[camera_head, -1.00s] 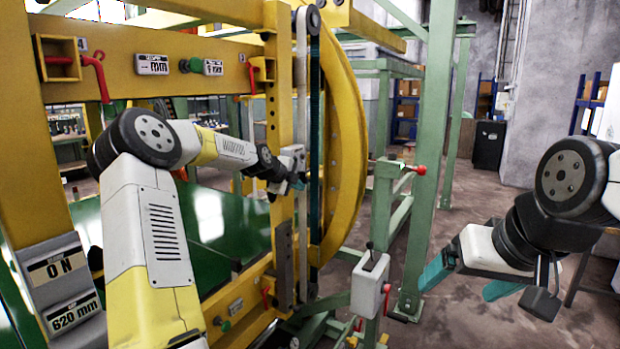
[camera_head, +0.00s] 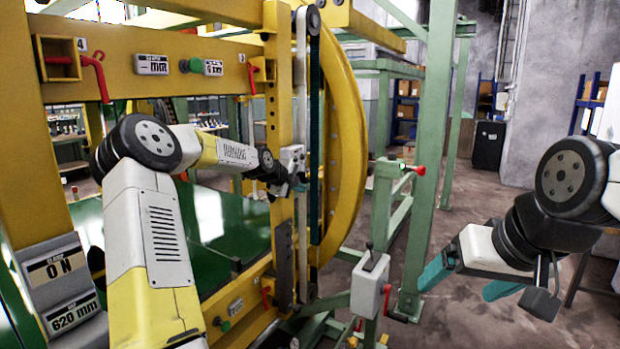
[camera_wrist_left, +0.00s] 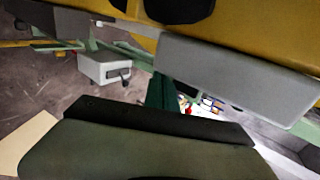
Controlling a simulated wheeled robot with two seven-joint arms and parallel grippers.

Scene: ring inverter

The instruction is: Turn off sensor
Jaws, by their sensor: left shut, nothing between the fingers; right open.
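No part is clearly labelled as the sensor. A grey box with a dark lever (camera_head: 370,284) stands on a green post, low in the middle of the head view. A grey box with a dark handle (camera_wrist_left: 104,69) shows in the left wrist view. My right gripper (camera_head: 468,283) is open and empty, right of the lever box.
The yellow frame carries red handles (camera_head: 95,75) and a large yellow ring (camera_head: 345,150). A red-tipped rod (camera_head: 420,170) sticks out by the green post (camera_head: 432,150). A grey block (camera_wrist_left: 240,75) fills the upper right of the left wrist view. Open floor lies at the right.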

